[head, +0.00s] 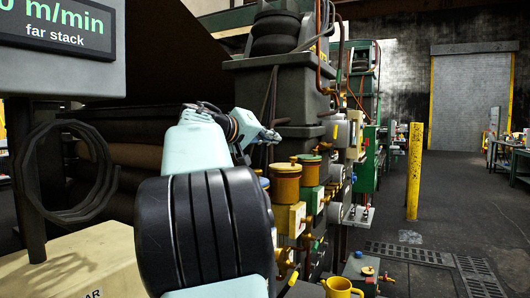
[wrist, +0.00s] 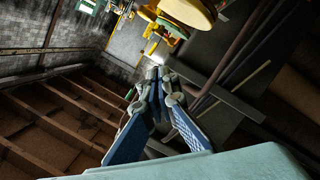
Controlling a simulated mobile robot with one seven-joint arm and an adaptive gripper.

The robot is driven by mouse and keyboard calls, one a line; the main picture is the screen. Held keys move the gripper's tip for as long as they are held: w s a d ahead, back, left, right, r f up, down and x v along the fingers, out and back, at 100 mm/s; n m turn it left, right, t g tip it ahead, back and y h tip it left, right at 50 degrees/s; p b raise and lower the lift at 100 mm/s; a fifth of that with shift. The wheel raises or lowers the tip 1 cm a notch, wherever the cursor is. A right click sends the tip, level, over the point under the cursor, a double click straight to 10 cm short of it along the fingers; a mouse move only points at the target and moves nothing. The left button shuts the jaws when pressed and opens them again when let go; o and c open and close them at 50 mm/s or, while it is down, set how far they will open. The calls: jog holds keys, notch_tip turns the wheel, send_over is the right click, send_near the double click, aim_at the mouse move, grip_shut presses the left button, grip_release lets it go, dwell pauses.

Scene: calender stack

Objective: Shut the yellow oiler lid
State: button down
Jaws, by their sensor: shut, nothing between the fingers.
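In the head view a yellow oiler (head: 285,187) stands on the side of the machine, with a round yellow lid (head: 286,168) at its top. I cannot tell whether this lid is fully seated or raised. My gripper (head: 274,136) is above and slightly left of the oiler, apart from it, and its fingers are shut and empty. In the wrist view my gripper (wrist: 157,78) shows its fingers together. A yellow rounded part (wrist: 188,12), likely the oiler or its lid, is cut off at the top edge, beyond the fingertips.
A green oiler (head: 310,172) stands close to the right of the yellow one. Pipes and grey housings (head: 275,90) rise behind my gripper. A yellow mug (head: 340,289) is low in front. A yellow post (head: 414,170) stands right, with open floor around it.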

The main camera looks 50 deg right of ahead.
jog(key=shift+s+d+f+m+t+y+b, duration=0.2)
jog(key=shift+s+f+m+b, duration=0.1)
jog(key=shift+s+m+b, duration=0.55)
jog(key=shift+s+d+f+m+t+y+b, duration=0.1)
jog(key=shift+s+d+f+m+t+b, duration=0.2)
jog(key=shift+m+b, duration=0.6)
jog(key=shift+s+a, duration=0.15)
jog(key=shift+r, duration=0.1)
jog(key=s+a+r+p, duration=0.2)
jog(key=a+r, duration=0.4)
jog(key=a, duration=0.3)
jog(key=shift+a, duration=0.25)
jog(key=shift+s, duration=0.25)
